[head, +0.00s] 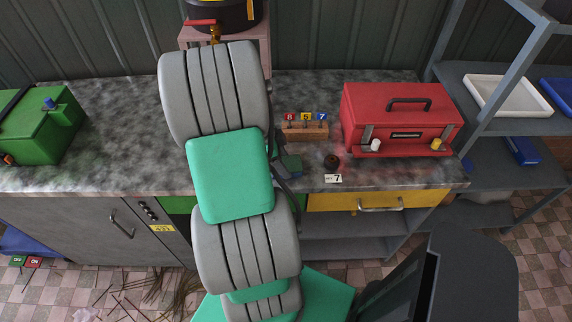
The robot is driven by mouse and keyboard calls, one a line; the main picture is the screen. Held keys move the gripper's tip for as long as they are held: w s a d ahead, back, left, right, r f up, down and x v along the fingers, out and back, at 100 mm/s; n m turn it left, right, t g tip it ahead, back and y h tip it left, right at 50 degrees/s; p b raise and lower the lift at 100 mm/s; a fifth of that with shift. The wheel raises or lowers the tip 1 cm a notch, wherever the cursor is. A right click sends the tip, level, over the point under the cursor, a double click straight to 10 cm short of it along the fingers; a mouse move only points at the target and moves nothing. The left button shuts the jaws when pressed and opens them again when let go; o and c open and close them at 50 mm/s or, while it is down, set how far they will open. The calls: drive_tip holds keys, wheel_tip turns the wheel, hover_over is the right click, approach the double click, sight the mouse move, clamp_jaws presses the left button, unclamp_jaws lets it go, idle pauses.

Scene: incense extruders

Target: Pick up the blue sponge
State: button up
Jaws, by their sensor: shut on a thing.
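My green and grey arm fills the middle of the head view and covers much of the counter. My gripper's fingers are hidden behind it. Only some dark parts and a dark cable show at the arm's right edge, beside a small dark green block, and I cannot tell what these belong to. I see no blue sponge that I can make out, so whether one is held or touched is hidden.
The grey mottled counter (105,130) carries a green box (45,135) at left. Metal shelves (515,125) stand at right.

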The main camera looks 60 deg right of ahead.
drive_tip(key=shift+c, duration=1.2)
drive_tip(key=shift+r, duration=0.1)
drive_tip(key=shift+r+p, duration=0.25)
drive_tip(key=shift+p, duration=0.2)
drive_tip(key=shift+r, duration=0.15)
drive_tip(key=b+v, duration=0.1)
drive_tip(key=v, duration=0.3)
drive_tip(key=shift+s+a+r+b, duration=0.1)
drive_tip(key=shift+s+b, duration=0.3)
drive_tip(key=w+a+r+b, duration=0.1)
drive_tip(key=w+a+r, duration=0.2)
drive_tip(key=a+r, duration=0.5)
drive_tip(key=a, duration=0.4)
drive_tip(key=shift+w+a+r+b, duration=0.2)
drive_tip(key=shift+w+r+b, duration=0.1)
drive_tip(key=shift+w, duration=0.05)
